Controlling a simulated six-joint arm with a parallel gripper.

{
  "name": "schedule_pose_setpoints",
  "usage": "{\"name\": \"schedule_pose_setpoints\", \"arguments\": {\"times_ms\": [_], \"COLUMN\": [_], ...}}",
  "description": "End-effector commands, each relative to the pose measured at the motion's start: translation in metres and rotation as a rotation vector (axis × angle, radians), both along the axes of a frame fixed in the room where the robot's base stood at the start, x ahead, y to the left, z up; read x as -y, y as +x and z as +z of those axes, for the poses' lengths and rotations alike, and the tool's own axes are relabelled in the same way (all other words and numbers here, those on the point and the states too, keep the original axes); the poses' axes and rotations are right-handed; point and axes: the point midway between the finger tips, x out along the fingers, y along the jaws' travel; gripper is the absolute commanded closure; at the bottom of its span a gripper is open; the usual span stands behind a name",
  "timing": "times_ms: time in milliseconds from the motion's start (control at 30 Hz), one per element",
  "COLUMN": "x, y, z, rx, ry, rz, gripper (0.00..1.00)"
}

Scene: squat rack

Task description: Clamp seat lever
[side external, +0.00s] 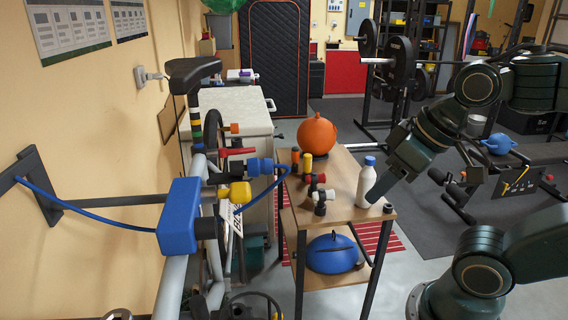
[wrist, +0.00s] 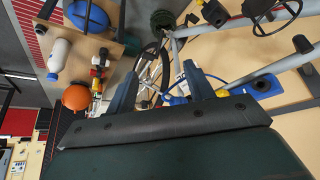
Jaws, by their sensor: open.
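In the side external view, a bicycle stands at the left with a black saddle (side external: 192,72) on a seat post with coloured bands. Below the saddle, a red lever (side external: 237,152) sticks out to the right from the post area, under an orange knob (side external: 232,128). I cannot tell for certain which part is the seat lever. My gripper (side external: 378,190) is well to the right of the bicycle, over the small table's right edge. In the wrist view, its two fingers (wrist: 160,82) are apart with nothing between them; the red lever cannot be made out there.
A blue clamp block (side external: 180,216) and wall bracket stand left. Open space lies above the table.

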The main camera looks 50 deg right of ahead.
Motion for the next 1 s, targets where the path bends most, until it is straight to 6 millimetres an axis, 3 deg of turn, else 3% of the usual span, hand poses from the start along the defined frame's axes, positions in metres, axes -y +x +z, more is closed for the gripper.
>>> {"name": "schedule_pose_setpoints", "arguments": {"times_ms": [367, 667, 867, 1000], "x": [0.0, 0.002, 0.007, 0.011], "y": [0.0, 0.009, 0.035, 0.063], "z": [0.0, 0.006, 0.023, 0.038], "rx": [0.0, -0.006, -0.023, -0.039], "ry": [0.0, 0.002, 0.009, 0.014], "rz": [0.0, -0.019, -0.078, -0.141], "gripper": [0.47, 1.0, 1.0, 1.0]}}
